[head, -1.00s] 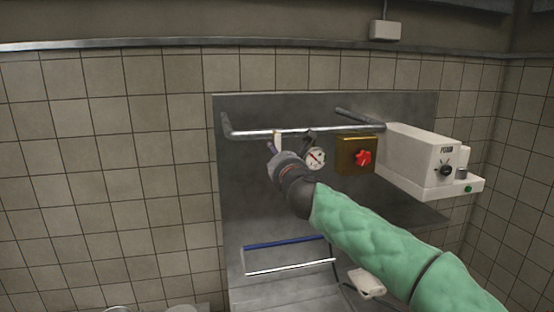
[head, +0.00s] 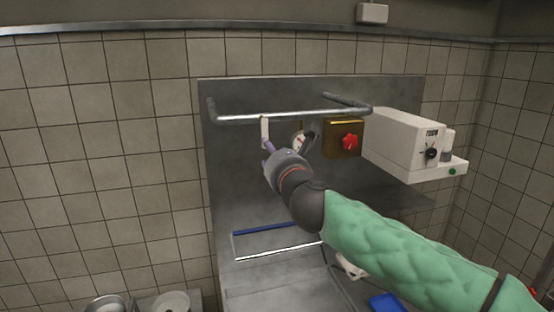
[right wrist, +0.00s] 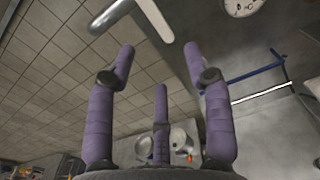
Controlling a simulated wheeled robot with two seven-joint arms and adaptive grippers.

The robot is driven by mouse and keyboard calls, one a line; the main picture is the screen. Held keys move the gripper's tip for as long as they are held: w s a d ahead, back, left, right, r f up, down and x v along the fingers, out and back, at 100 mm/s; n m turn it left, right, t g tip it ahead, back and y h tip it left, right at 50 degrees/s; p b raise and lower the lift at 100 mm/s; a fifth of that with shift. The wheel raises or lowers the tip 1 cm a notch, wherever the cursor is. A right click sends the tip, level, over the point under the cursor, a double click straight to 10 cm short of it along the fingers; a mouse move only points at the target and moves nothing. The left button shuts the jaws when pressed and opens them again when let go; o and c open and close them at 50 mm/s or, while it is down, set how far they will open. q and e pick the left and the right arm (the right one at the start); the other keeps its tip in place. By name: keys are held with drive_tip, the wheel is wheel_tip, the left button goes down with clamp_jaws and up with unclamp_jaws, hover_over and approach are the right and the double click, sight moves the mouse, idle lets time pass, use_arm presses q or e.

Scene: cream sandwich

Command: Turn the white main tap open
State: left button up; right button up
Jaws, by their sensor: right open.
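The white tap lever (head: 265,131) hangs from the metal pipe at the left of the steel panel in the head view. In the right wrist view the white lever (right wrist: 155,19) shows at the top, beyond the fingertips. My right gripper (head: 268,148) is just below the lever, close to its lower end; I cannot tell from the head view whether they touch. In the right wrist view my right gripper (right wrist: 158,52) is open, its purple fingers spread with nothing between them. My left gripper is not in view.
A round gauge (head: 299,141) and a brass box with a red knob (head: 349,142) are right of the lever. A white machine (head: 405,140) juts out farther right. The metal pipe (head: 300,115) runs above. The tiled wall at left is clear.

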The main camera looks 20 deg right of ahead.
drive_tip(key=shift+s, duration=1.5)
